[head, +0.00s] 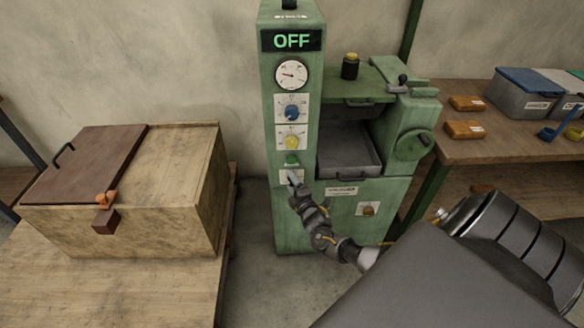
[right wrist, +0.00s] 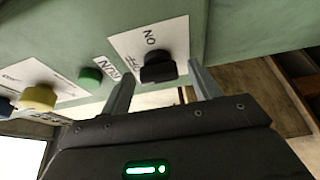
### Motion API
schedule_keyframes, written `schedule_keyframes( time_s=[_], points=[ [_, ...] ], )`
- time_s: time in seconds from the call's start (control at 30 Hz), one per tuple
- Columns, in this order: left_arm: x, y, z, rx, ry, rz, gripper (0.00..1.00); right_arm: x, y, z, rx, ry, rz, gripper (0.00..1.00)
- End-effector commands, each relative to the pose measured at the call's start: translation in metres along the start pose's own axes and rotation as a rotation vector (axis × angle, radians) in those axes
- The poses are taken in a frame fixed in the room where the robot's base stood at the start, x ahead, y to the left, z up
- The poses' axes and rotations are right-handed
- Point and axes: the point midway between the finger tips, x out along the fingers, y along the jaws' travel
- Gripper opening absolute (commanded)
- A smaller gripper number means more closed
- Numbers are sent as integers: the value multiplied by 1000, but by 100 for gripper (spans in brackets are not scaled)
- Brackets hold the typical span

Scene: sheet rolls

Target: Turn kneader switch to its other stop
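The green kneader (head: 340,190) stands at the centre, its display (head: 291,40) reading OFF. The kneader switch (right wrist: 158,68) is a black knob on a white plate in the right wrist view; ON is legible and the other label is partly covered. In the head view my gripper mostly hides the switch. My right gripper (head: 293,178) is at the lower front of the control column. In the right wrist view its two fingers (right wrist: 162,75) are apart, one on each side of the knob; I cannot tell whether they touch it. My left gripper is not in view.
Above the switch are a green button (head: 291,160), a yellow knob (head: 292,143), a blue knob (head: 292,112) and a gauge (head: 291,74). A wooden box (head: 180,190) stands left. A table (head: 500,150) with bins is at right.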

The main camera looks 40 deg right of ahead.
Motion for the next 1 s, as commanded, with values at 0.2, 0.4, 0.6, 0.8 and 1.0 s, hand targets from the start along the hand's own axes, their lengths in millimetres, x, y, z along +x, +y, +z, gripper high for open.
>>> schedule_keyframes(
  time_s=[0.2,0.4,0.6,0.8,1.0],
  points=[
    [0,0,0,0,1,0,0,-3,0,1,0,-1,0,62],
    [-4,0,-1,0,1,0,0,-31,0,0,1,1,-2,62],
    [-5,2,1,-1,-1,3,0,-72,-1,0,0,1,-2,62],
    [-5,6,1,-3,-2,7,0,-99,0,0,0,1,0,62],
    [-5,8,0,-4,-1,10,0,-108,0,0,0,1,1,62]
  ],
)
